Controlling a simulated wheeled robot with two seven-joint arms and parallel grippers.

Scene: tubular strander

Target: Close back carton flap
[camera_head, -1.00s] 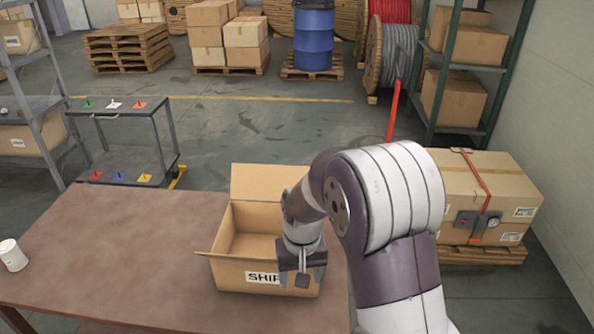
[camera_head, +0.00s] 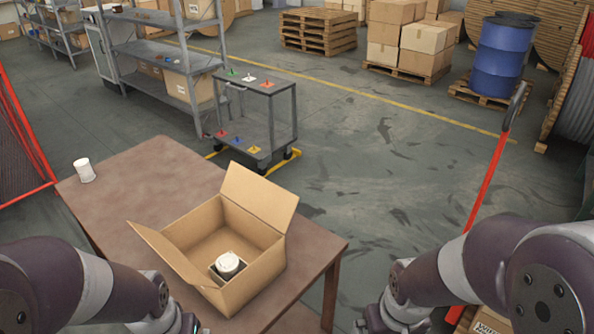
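The open cardboard carton (camera_head: 238,291) stands on the brown table near its front right edge. Its back flap (camera_head: 258,196) stands up and leans slightly outward. Another flap (camera_head: 164,250) spreads outward on the left side. A white cup-like item (camera_head: 228,264) sits inside the carton. My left gripper (camera_head: 188,323) is at the bottom edge, left of the carton and mostly cut off. My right gripper (camera_head: 364,324) is at the bottom edge, right of the carton, apart from it and mostly cut off. The fingers of both are hidden.
A white cup (camera_head: 84,170) stands at the table's far left corner. The table (camera_head: 150,185) is otherwise clear. A grey cart (camera_head: 262,120) with coloured pieces stands behind it. A red bar (camera_head: 487,175) rises at the right.

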